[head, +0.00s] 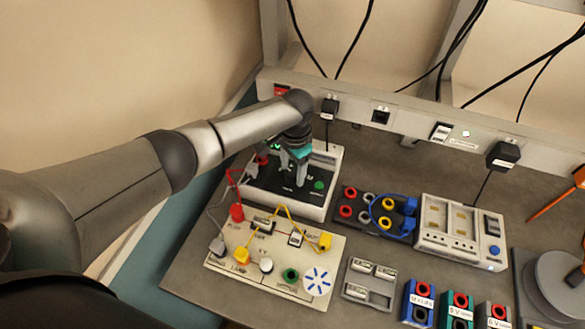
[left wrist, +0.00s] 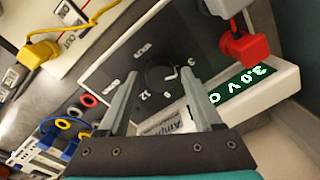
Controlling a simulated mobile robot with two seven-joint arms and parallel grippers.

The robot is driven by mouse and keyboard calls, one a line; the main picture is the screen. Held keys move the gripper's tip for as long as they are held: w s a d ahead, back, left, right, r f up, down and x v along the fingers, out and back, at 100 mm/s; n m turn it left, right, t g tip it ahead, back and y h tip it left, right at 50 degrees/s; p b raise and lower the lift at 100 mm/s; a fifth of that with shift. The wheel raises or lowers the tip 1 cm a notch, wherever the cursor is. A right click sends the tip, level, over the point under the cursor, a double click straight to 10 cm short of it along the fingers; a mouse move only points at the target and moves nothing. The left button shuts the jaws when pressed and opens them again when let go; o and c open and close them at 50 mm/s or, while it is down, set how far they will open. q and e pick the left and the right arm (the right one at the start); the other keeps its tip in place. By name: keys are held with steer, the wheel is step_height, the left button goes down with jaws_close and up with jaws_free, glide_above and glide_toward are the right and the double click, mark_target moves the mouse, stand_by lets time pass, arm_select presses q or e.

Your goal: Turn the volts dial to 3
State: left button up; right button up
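The volts dial (left wrist: 158,78) is a dark round knob on the black panel of a white power supply box (left wrist: 283,88). Printed numbers stand around it, and its pointer direction is hard to make out. The green display (left wrist: 248,84) reads 3.0 V. In the head view the box (head: 300,207) stands at the back of the bench, and my arm hides the dial. My left gripper (head: 296,176) points down at the panel. In the left wrist view its fingers (left wrist: 158,62) are apart, one on each side of the dial, with a gap visible.
A red plug (left wrist: 243,48) and its cable sit close by the display. A circuit board (head: 222,262) with yellow leads lies in front of the box. A socket block (head: 349,207) with a blue cable and a white module (head: 460,240) stand to the right.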

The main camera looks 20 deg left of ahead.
mark_target(295, 176)
arm_select(q)
steer(key=shift+o, duration=0.6)
step_height(295, 176, up, 15)
steer(key=shift+s+d+r+p, duration=0.15)
steer(key=shift+s+d+p, duration=0.1)
steer(key=shift+d+p, duration=0.1)
stand_by(0.3)
